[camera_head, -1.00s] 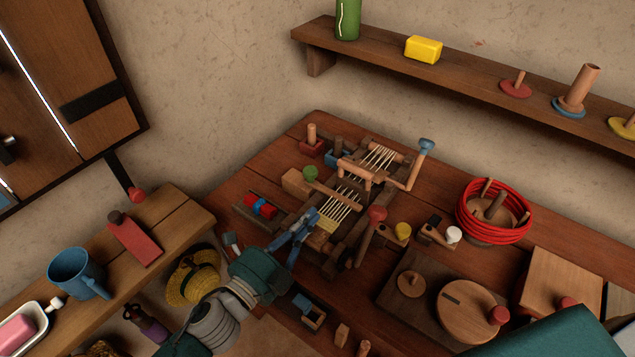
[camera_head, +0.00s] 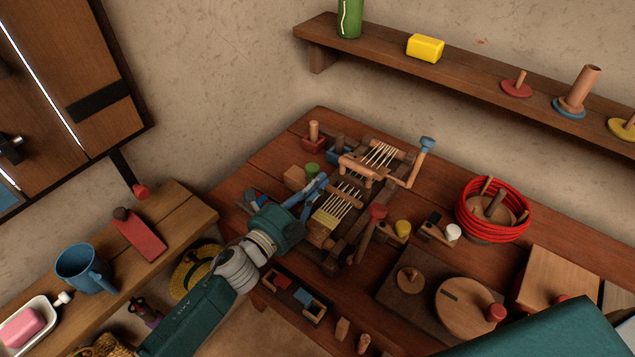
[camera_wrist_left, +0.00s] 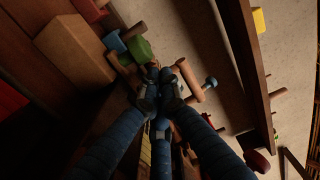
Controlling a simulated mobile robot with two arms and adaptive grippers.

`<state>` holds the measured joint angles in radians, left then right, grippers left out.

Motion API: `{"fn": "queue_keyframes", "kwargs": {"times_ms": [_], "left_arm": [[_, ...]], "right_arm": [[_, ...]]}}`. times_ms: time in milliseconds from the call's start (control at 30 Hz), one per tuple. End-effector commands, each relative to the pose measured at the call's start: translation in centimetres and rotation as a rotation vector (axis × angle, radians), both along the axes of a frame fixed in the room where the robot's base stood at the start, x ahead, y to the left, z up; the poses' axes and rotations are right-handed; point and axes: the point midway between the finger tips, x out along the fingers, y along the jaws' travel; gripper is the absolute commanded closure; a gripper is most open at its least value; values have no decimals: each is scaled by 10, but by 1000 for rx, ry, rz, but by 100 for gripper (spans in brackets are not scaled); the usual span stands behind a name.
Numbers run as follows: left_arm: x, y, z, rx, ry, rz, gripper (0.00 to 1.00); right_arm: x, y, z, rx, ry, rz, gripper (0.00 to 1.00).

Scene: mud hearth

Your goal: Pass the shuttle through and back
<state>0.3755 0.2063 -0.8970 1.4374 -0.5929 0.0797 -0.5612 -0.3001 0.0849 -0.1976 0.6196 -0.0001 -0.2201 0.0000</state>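A small wooden loom stands on the table, with pale warp threads (camera_head: 338,203) stretched along its frame. My left gripper (camera_head: 322,182) reaches over the loom's left side, its blue fingers beside the threads and just below a green knob (camera_head: 312,169). In the left wrist view the fingers (camera_wrist_left: 160,82) converge close to a green block-like piece (camera_wrist_left: 139,48) and a wooden bar (camera_wrist_left: 188,80). Whether they grip anything is unclear in the dark. I cannot pick out the shuttle with certainty; the fingers and arm hide part of the loom. My right gripper is out of view.
A red-knobbed lever (camera_head: 377,212) and a blue-topped crank (camera_head: 427,144) rise from the loom. A red rope coil (camera_head: 464,212) lies to the right. An open box with red and blue pieces (camera_head: 294,294) lies below. A shelf runs along the wall.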

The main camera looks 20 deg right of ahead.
Motion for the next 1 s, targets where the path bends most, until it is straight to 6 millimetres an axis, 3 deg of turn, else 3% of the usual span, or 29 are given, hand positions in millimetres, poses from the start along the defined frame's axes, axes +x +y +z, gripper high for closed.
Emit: {"fn": "queue_keyframes", "kwargs": {"times_ms": [133,400,500,1000], "left_arm": [[7,5,-1,3,-2,2,100],[49,38,-2,3,-2,3,100],[56,44,-1,1,0,1,100],[56,45,0,0,0,1,100]], "right_arm": [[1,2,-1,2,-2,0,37],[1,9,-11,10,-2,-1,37],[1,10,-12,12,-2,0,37],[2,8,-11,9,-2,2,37]]}}
